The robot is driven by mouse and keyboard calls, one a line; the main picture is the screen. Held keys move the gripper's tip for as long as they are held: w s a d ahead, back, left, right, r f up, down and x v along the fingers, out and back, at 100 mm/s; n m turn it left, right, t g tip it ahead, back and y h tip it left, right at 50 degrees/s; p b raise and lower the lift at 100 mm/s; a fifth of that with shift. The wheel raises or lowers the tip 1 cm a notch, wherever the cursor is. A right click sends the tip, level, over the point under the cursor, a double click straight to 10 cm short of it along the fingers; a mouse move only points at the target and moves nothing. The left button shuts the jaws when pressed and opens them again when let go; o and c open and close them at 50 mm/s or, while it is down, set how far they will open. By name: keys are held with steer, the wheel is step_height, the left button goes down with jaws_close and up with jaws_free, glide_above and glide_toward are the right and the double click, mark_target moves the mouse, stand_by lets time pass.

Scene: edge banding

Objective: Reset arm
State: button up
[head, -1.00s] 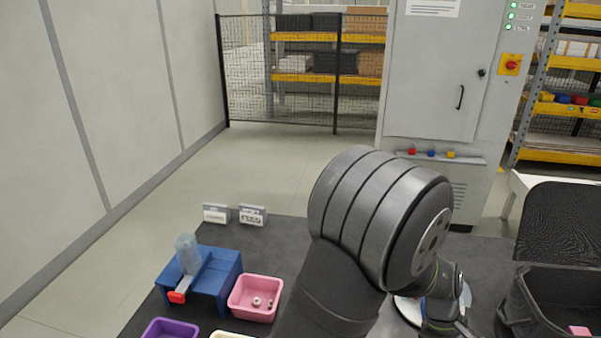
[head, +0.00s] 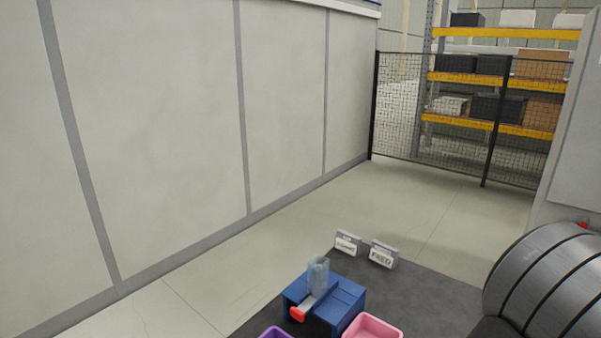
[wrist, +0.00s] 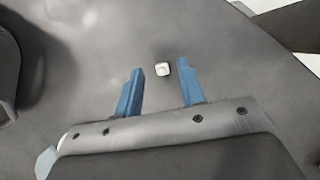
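My gripper (wrist: 160,90) shows in the wrist view with its two blue fingers spread apart and nothing between them. A small white piece (wrist: 162,69) lies on the dark grey surface just beyond the fingertips, roughly midway between them. In the head view only a rounded grey part of my arm shows at the lower right; my gripper is outside that view.
In the head view a blue stand (head: 346,297) with a clear container (head: 318,270) is on the dark mat (head: 440,300). A pink bin (head: 373,328) and a purple bin (head: 276,334) are cut off below. Two small signs (head: 382,254) stand behind. A mesh fence (head: 450,125) is farther back.

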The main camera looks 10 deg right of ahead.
step_height(320, 180, down, 3)
steer(key=shift+f, duration=0.1)
steer(key=a+v, duration=0.1)
steer(key=v, duration=1.1)
steer(key=x, duration=1.2)
steer(key=shift+d, duration=0.45)
step_height(320, 180, up, 4)
steer(key=shift+d+r, duration=0.1)
steer(key=s+a+r, duration=0.6)
steer(key=s+r, duration=0.1)
steer(key=s, duration=0.3)
steer(key=w+d+r+n+t+h, duration=0.15)
steer(key=w+d+n+h, duration=0.25)
steer(key=w+d+n, duration=0.85)
steer(key=shift+m+h, duration=0.3)
steer(key=shift+m, duration=0.55)
steer(key=w+d+f, duration=0.2)
steer(key=w, duration=0.1)
steer(key=w+d+f, duration=0.1)
steer(key=w+f, duration=0.2)
steer(key=w+d+f, duration=0.2)
steer(key=w, duration=0.1)
steer(key=shift+w+d+f, duration=0.2)
steer(key=shift+w+d, duration=0.15)
steer(key=shift+o, duration=0.2)
